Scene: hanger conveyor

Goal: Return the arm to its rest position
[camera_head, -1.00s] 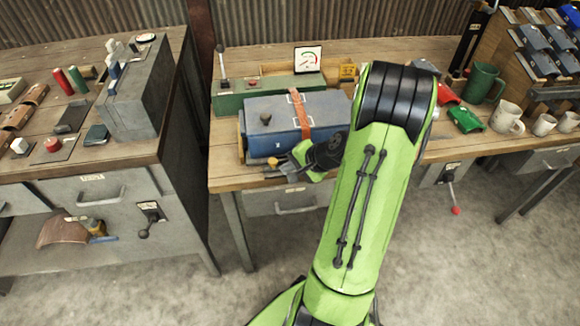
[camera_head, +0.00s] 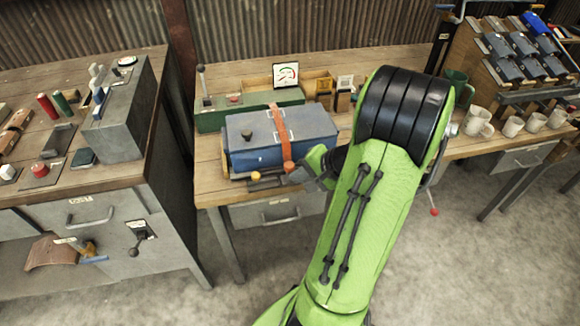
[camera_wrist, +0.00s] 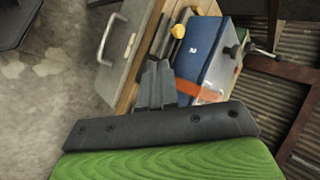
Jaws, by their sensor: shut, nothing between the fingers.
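My green arm rises from the bottom of the head view and bends at a black elbow joint. My gripper (camera_head: 291,180) is low in front of the blue box with an orange strap (camera_head: 262,158), near the bench's front edge. In the wrist view my gripper (camera_wrist: 157,74) is shut and empty, its fingers close to the box (camera_wrist: 205,48). I cannot tell whether the fingers touch the box.
The wooden bench (camera_head: 212,190) carries a green unit with a gauge (camera_head: 209,119) behind the box. Several mugs (camera_head: 513,126) and a rack of dark pieces (camera_head: 510,70) stand to the right. A grey cabinet (camera_head: 125,235) is at left. Bare floor (camera_head: 470,250) lies in front.

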